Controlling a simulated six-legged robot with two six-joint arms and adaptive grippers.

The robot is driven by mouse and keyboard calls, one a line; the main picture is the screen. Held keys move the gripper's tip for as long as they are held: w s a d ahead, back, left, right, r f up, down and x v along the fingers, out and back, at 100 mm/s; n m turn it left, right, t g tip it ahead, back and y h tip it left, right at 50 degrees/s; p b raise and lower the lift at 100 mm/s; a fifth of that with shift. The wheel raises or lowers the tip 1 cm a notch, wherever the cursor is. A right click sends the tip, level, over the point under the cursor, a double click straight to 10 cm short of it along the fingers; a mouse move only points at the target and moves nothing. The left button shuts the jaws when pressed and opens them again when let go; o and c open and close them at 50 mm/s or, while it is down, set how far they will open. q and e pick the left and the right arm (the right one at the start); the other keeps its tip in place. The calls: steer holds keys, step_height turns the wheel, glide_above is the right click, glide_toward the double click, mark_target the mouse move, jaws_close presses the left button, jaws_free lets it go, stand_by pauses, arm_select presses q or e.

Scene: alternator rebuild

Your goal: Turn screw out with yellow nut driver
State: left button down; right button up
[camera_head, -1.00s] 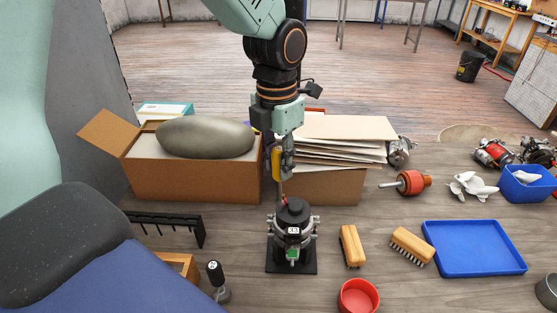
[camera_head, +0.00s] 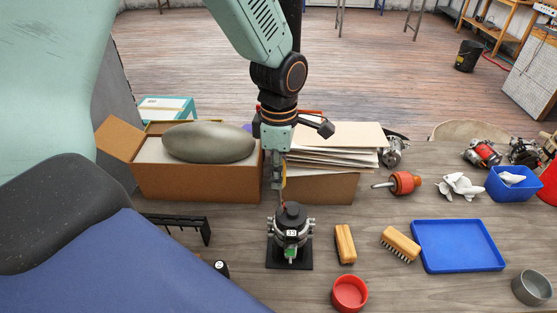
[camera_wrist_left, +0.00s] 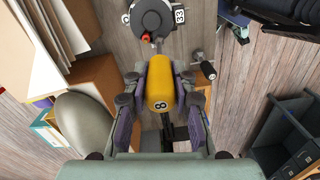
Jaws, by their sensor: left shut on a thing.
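My left gripper (camera_head: 279,186) is shut on the yellow nut driver. In the head view only a sliver of the nut driver (camera_head: 284,178) shows between the fingers, with its thin shaft pointing down. In the left wrist view the yellow handle (camera_wrist_left: 160,84), marked 8, sits between both finger pads. The shaft reaches the edge of the alternator (camera_wrist_left: 152,18). In the head view the alternator (camera_head: 291,232), tagged 33, stands upright on a black base plate (camera_head: 289,266). The screw is too small to make out, and I cannot tell whether the tip is seated on it. My right gripper is not in view.
Two brushes (camera_head: 345,244) and a blue tray (camera_head: 458,246) lie right of the alternator. A red bowl (camera_head: 349,293) is in front. A cardboard box (camera_head: 200,180) with a grey rounded object and a stack of boards (camera_head: 335,150) stand behind. A black rack (camera_head: 180,222) is at left.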

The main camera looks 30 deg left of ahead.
arm_select(q)
steer(key=m+p, duration=0.1)
steer(key=m, duration=0.2)
steer(key=m+p, duration=0.2)
steer(key=shift+w+r+m, duration=0.15)
steer(key=shift+w+m, duration=0.05)
steer(key=shift+m, duration=0.2)
steer(key=m, duration=0.2)
steer(key=shift+m, duration=0.3)
steer(key=m, duration=0.4)
steer(key=shift+m, duration=0.3)
steer(key=m, duration=0.3)
steer(key=shift+d, duration=0.15)
steer(key=m, duration=0.3)
steer(key=shift+m+y, duration=0.3)
steer(key=shift+m, duration=0.1)
steer(key=m, duration=0.5)
steer(key=shift+d+m, duration=0.15)
steer(key=shift+m, duration=0.15)
steer(key=m, duration=0.6)
steer(key=shift+s+t, duration=0.1)
steer(key=shift+t, duration=0.2)
steer(key=m, duration=0.4)
steer(key=shift+s+m, duration=0.1)
steer(key=shift+m, duration=0.2)
steer(key=m, duration=0.4)
steer(key=shift+s, duration=0.1)
steer(key=shift+a+f, duration=0.25)
steer(key=shift+f, duration=0.1)
